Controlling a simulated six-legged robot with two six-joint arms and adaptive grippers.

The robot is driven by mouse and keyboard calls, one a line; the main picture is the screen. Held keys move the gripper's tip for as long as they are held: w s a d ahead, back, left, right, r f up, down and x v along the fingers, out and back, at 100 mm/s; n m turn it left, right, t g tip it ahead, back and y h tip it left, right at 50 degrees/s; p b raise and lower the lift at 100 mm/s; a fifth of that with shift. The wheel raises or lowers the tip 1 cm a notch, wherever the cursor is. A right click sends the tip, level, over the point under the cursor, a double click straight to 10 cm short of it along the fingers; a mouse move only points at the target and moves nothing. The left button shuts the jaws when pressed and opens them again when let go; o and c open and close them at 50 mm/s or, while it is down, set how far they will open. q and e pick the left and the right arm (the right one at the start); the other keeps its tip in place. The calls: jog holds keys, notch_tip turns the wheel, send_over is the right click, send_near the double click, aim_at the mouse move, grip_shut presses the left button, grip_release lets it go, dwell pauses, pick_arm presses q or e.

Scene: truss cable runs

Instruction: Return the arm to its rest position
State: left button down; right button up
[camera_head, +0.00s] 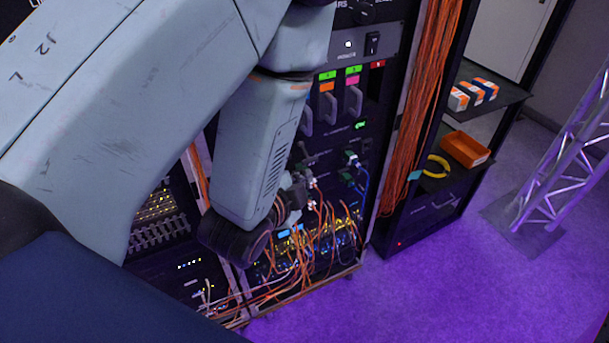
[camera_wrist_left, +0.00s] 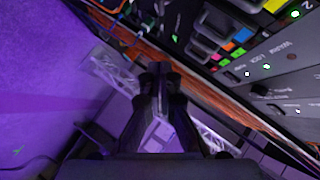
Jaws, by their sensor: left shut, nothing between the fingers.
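My left arm comes in from the left in the head view and covers much of the left half. My left gripper (camera_head: 291,199) is small and dark below the pale forearm, in front of the rack's lower panel, partly hidden by my wrist. In the left wrist view the gripper (camera_wrist_left: 162,75) points away from the camera with its two dark fingers together and nothing between them. My right gripper is in neither view.
An equipment rack (camera_head: 375,130) with orange cables (camera_head: 420,110) stands close to my left arm. Loose patch cables (camera_head: 300,250) hang at its lower front. A shelf holds an orange tray (camera_head: 466,149) and yellow ring (camera_head: 437,166). A metal truss (camera_head: 560,175) stands right; purple floor (camera_head: 430,290) is clear.

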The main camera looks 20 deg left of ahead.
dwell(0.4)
pick_arm(q)
jog(key=s+a+f+n+g+b, duration=0.1)
jog(key=s+f+n+g+b, duration=0.5)
jog(key=s+f, duration=0.7)
jog(key=s+a+f+n+g+b, duration=0.1)
jog(key=s+f+n+g+b, duration=0.5)
jog(key=s+f, duration=0.8)
notch_tip(320, 180, down, 7)
jog(key=shift+s+a+f+n+g+b, duration=0.1)
jog(key=shift+s+a+n+g+b, duration=0.15)
jog(key=shift+n+g+b, duration=0.3)
